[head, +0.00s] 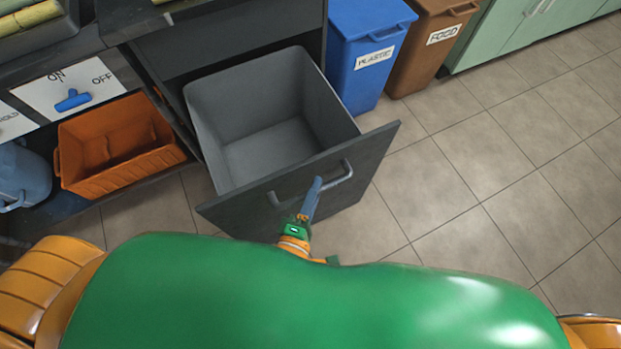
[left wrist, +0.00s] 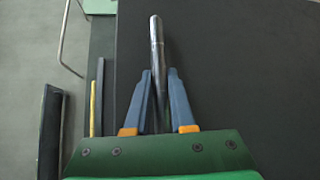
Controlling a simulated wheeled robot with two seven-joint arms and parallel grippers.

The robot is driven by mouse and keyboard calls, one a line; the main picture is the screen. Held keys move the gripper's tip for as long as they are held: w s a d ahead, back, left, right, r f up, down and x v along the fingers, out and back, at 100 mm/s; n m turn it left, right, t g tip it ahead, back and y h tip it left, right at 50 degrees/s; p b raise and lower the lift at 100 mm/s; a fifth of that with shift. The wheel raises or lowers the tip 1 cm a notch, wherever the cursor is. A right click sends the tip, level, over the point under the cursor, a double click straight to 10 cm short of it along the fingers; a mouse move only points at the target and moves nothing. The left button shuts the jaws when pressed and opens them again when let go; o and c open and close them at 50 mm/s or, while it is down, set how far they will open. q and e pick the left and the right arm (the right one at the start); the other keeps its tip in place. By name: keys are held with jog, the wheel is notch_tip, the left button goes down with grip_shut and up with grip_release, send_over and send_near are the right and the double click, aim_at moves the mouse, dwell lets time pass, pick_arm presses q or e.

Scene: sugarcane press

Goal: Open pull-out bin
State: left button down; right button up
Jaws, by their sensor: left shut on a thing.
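The pull-out bin (head: 262,165) is a grey open-topped box behind a dark front panel (head: 368,162). It stands out of the dark cabinet, and its inside looks empty. A metal bar handle (head: 340,178) is on the panel's outer face; it also shows in the left wrist view (left wrist: 156,40). My left gripper (head: 316,184) is at the handle, and in the left wrist view its blue fingers (left wrist: 160,80) are shut around the bar. My right gripper is not in view.
An orange crate (head: 118,148) sits on a low shelf at left, below an ON/OFF panel with a blue switch (head: 73,100). A blue plastic bin (head: 368,50) and brown food bin (head: 428,45) stand behind. The tiled floor (head: 470,180) at right is clear.

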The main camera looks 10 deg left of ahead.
pick_arm(q)
jog(key=shift+s, duration=0.1)
jog(key=c, duration=0.8)
grip_release()
jog(key=shift+o, duration=0.2)
jog(key=v, duration=0.7)
